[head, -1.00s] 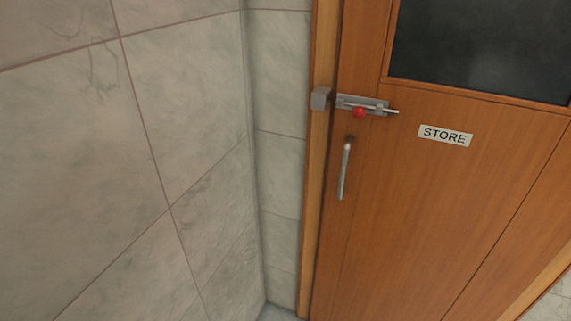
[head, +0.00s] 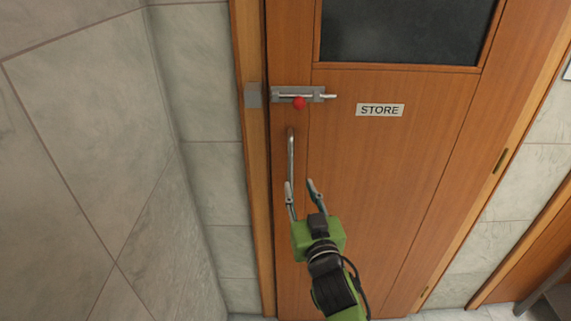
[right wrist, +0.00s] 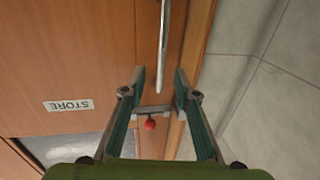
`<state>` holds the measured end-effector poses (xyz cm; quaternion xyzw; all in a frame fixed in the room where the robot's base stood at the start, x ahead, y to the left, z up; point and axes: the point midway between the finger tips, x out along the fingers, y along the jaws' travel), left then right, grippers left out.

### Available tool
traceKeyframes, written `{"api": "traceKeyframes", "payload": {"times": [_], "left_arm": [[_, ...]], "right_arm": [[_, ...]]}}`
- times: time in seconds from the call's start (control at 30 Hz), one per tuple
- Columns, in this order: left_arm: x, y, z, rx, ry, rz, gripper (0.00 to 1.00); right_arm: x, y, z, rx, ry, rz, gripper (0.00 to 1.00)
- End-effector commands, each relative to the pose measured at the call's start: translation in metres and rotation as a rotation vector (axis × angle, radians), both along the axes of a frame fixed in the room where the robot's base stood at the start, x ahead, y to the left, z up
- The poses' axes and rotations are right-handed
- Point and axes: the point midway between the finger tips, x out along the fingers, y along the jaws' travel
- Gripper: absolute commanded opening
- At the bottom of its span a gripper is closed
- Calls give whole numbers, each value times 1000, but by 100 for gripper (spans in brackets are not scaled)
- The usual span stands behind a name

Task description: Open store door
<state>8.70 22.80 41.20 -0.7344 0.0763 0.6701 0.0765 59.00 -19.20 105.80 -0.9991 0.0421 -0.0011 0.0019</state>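The wooden store door (head: 380,160) looks shut in its frame and carries a STORE sign (head: 380,110). A vertical metal handle (head: 291,155) is near its left edge. Above the handle is a slide bolt (head: 284,93) with a red knob (head: 299,103). The rod sticks out to the right; I cannot tell whether it enters the grey keeper (head: 254,95) on the frame. My right gripper (head: 300,184) is open and empty by the handle's lower end. In the right wrist view, upside down, the handle (right wrist: 163,35) lies ahead of the open fingers (right wrist: 160,74). My left gripper is out of view.
The door has a dark window (head: 405,30) at the top. Another wooden door or panel (head: 530,250) shows at the lower right.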

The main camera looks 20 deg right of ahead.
Motion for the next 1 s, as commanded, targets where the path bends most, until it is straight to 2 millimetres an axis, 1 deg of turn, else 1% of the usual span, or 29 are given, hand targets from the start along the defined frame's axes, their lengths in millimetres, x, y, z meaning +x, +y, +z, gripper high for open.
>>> {"api": "traceKeyframes", "payload": {"times": [0.03,0.2,0.4,0.5,0.7,0.93,0.97,1.0], "left_arm": [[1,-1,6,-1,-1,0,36],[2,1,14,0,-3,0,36],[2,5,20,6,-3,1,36],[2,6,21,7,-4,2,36],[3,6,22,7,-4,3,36],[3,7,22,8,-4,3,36],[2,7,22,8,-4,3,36],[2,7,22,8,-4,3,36]], "right_arm": [[12,-1,4,-3,-1,0,28],[49,-4,4,-3,-2,0,28],[82,-7,2,-1,0,1,28],[92,-8,1,-2,1,0,28],[100,-8,0,-1,0,1,28],[100,-8,0,-1,1,1,28],[100,-8,0,-1,1,1,23],[100,-8,0,-1,1,1,13]]}}
